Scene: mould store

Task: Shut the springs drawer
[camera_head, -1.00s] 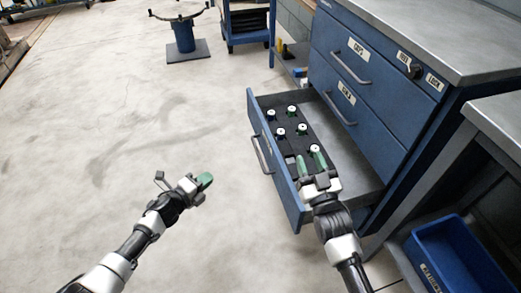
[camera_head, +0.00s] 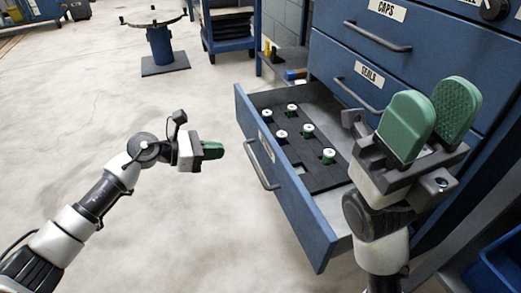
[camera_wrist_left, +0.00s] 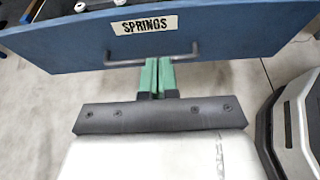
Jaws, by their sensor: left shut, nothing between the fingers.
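The springs drawer (camera_head: 290,200) is the lowest one of the blue cabinet and stands pulled out. Its label and bar handle (camera_head: 262,167) are on the front face; both also show in the left wrist view, the drawer front (camera_wrist_left: 235,35) close ahead. My left gripper (camera_head: 220,150) is shut and empty, left of the handle with a small gap in the head view. In the wrist view its green fingertips (camera_wrist_left: 156,62) line up with the middle of the handle; contact cannot be told. My right gripper (camera_head: 432,115) is open and empty, raised to the right of the drawer.
Several white-topped parts (camera_head: 308,130) sit in a dark insert in the drawer. The seals drawer (camera_head: 345,75) and caps drawer (camera_head: 400,30) above are shut. A blue bin (camera_head: 500,265) is at lower right.

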